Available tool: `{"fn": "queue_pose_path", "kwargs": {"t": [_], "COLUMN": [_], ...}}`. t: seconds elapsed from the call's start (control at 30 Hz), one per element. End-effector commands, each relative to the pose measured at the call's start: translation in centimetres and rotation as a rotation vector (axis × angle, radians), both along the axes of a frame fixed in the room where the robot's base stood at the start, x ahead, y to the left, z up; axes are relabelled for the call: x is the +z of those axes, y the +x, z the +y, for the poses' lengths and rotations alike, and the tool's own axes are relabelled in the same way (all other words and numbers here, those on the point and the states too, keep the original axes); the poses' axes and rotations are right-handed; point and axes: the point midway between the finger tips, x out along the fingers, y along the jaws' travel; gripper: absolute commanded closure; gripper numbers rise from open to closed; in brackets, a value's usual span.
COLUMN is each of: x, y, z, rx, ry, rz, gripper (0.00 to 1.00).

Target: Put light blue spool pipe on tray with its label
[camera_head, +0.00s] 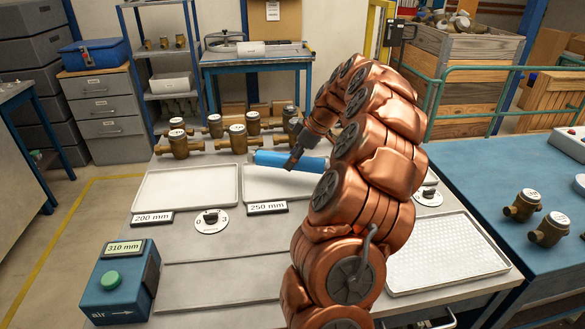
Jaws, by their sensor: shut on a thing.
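The light blue spool pipe (267,158) lies roughly level across the picture near the back edge of the 250 mm tray. My gripper (293,160) is shut on it around its middle. I cannot tell whether the pipe touches the tray or hangs above it. The white tray (262,191) behind the "250 mm" label (267,208) is partly hidden by my arm. Another white tray (187,192), empty, is to its left behind the "200 mm" label (153,218). A "310 mm" label (124,248) is on a blue box (122,285) at front left.
Several brass meters (238,138) stand along the bench's back edge, close behind the trays. A dial knob (211,219) sits between the labels. A perforated tray (445,255) is at right. Two brass meters (548,229) stand on the blue bench. My arm hides the bench's middle.

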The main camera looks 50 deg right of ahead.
Motion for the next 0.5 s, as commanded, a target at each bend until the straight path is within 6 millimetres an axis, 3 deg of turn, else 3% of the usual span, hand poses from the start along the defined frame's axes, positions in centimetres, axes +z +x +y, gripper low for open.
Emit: {"fn": "queue_pose_path", "kwargs": {"t": [0.33,0.5], "x": [-2.9,-3.5], "y": [0.0,0.1], "z": [0.0,-0.1], "rx": [0.001,0.000], "ry": [0.003,-0.001], "rz": [0.003,0.000], "gripper": [1.00,1.00]}}
